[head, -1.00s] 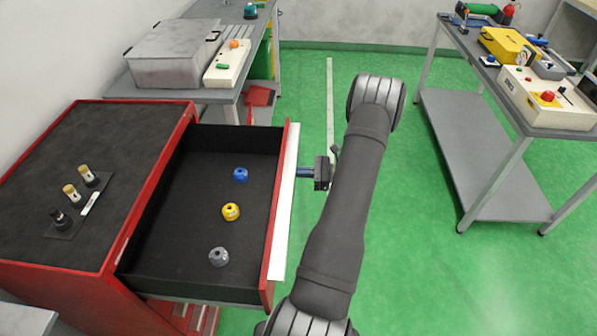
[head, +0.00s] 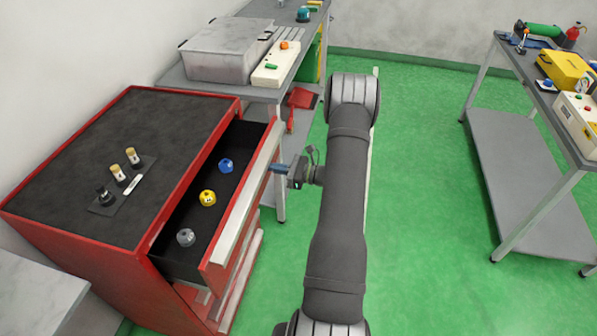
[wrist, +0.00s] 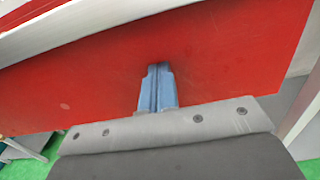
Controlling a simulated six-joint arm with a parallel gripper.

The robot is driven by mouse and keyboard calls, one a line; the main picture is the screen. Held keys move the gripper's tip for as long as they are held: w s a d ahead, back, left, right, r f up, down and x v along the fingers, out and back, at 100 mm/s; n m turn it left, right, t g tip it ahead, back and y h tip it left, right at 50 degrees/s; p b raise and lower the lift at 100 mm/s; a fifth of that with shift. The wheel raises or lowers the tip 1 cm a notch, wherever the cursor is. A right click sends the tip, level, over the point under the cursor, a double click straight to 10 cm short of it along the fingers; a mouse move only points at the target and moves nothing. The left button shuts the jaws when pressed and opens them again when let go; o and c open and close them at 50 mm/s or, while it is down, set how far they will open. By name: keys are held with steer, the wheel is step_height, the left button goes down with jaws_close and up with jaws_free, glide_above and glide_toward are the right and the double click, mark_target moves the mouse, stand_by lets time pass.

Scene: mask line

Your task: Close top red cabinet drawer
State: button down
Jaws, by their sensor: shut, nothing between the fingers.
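The red cabinet (head: 180,268) stands at the left in the head view, with a black top. Its top drawer (head: 212,283) is partly open, with a pale handle strip (head: 248,190) along its front. Inside it lie a blue piece (head: 226,166), a yellow piece (head: 208,198) and a grey piece (head: 186,237). My gripper (head: 278,169) is shut and empty, its blue fingers at the far part of the drawer front. In the wrist view the shut fingers (wrist: 158,72) point at the red drawer face (wrist: 215,70); their tips look close to it or touching.
Small bottles on a dark plate (head: 108,207) stand on the cabinet top. A grey workbench (head: 180,84) with a bin (head: 228,52) is behind the cabinet. A grey table (head: 560,140) stands at the right.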

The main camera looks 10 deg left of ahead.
steer(key=a, duration=1.3)
steer(key=shift+a, duration=0.4)
steer(key=shift+a+r, duration=0.1)
steer(key=shift+a, duration=0.5)
steer(key=d, duration=1.4)
steer(key=shift+d, duration=0.4)
glide_above(236, 176)
steer(key=shift+w+a, duration=0.1)
